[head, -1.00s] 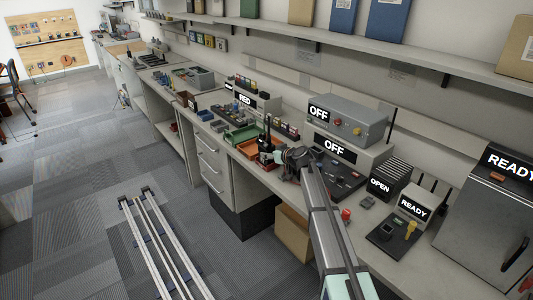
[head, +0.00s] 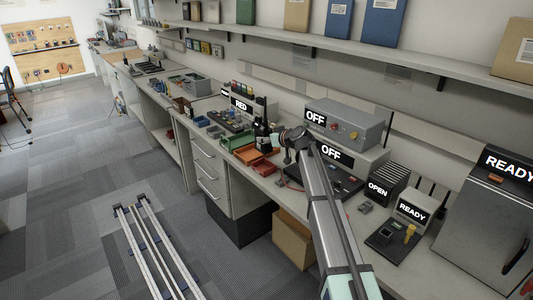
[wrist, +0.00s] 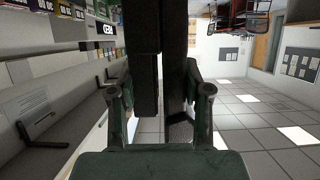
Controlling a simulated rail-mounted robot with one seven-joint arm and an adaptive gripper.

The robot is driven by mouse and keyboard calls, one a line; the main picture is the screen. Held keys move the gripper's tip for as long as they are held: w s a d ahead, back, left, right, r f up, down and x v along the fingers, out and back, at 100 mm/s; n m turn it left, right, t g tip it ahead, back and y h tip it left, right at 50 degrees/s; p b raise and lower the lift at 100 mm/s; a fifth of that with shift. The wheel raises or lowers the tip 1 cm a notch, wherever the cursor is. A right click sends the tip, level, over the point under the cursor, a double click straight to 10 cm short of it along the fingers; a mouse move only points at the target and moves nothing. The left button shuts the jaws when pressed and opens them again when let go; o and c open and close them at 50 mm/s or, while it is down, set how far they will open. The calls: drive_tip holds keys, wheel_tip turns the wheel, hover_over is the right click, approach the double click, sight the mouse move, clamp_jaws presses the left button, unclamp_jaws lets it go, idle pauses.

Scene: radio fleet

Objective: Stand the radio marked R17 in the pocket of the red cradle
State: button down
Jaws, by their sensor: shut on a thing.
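My gripper (head: 274,139) is shut on a black radio (head: 262,131), held upright above the bench near the coloured trays. In the wrist view the dark radio (wrist: 146,70) stands between the two finger linkages, with its end beyond the top edge. Its marking does not show, so I cannot tell whether it is R17. A sign reading RED (head: 240,104) is on a grey unit beyond the radio, to its left. The sign also shows in the wrist view (wrist: 107,30). The pocket cannot be made out.
A green tray (head: 238,141) and an orange tray (head: 247,157) lie below the radio at the bench front. A grey box marked OFF (head: 345,122) stands to the right. A shelf (head: 330,45) runs above the bench.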

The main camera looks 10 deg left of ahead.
wheel_tip(320, 180, up, 10)
drive_tip(key=shift+f+b, duration=0.25)
drive_tip(key=shift+b, duration=0.05)
drive_tip(key=p, duration=0.4)
hover_over(270, 151)
drive_tip(key=a, duration=0.1)
drive_tip(key=f, duration=1)
drive_tip(key=shift+w, duration=0.3)
drive_tip(key=shift+w+r, duration=0.2)
drive_tip(key=shift+f+b, duration=0.15)
drive_tip(key=shift+b, duration=0.7)
wheel_tip(270, 151, down, 6)
drive_tip(key=b, duration=0.5)
drive_tip(key=shift+r, duration=0.25)
drive_tip(key=shift+s+b, duration=0.1)
drive_tip(key=shift+b, duration=1.35)
drive_tip(key=shift+f+b, duration=0.65)
drive_tip(key=shift+f, duration=0.05)
drive_tip(key=shift+r+b, duration=0.3)
drive_tip(key=shift+b, duration=0.1)
idle(0.7)
